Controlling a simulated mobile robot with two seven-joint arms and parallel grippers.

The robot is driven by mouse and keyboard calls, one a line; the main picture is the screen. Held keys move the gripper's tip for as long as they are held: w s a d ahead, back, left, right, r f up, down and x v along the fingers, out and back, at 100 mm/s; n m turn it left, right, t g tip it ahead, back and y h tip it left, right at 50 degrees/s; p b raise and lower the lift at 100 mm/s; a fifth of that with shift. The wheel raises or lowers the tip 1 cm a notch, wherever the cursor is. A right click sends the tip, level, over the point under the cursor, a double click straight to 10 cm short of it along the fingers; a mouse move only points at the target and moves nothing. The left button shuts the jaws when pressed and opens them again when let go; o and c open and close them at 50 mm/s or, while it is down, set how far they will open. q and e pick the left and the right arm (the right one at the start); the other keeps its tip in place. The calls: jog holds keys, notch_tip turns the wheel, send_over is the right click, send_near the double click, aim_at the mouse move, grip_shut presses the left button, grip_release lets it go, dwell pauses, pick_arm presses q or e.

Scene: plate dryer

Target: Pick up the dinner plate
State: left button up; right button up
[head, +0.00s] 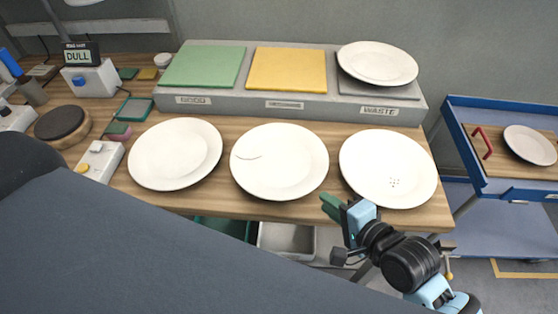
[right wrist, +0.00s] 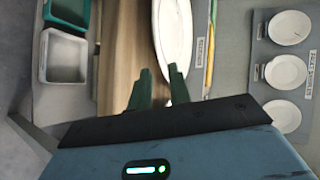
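Three white dinner plates lie in a row on the wooden table: a plain left one (head: 175,154), a middle one with a dark crack-like line (head: 280,165), and a right one with small dark dots (head: 388,170). Another plate (head: 377,62) lies on the grey pad marked WASTE. My right gripper (head: 328,207) is at the table's front edge, just below the gap between the middle and right plates. In the right wrist view its green fingers are apart and empty, with one white plate (right wrist: 173,35) just beyond the tips; which plate is unclear. My left gripper is out of view.
A raised grey shelf behind the plates carries a green pad (head: 205,66) and a yellow pad (head: 290,69). A blue cart (head: 505,190) at right holds another plate (head: 530,145). A grey bin (head: 287,241) is under the table. Small devices crowd the table's left end.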

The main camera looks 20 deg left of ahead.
aim_at(308, 190)
jog(key=shift+w+a+r, duration=0.1)
jog(key=shift+x, duration=1.25)
jog(key=shift+s+x, duration=0.1)
jog(key=shift+x, duration=1.25)
jog(key=shift+s+x, duration=0.15)
jog(key=shift+x, duration=1.15)
jog(key=shift+a, duration=0.1)
grip_shut()
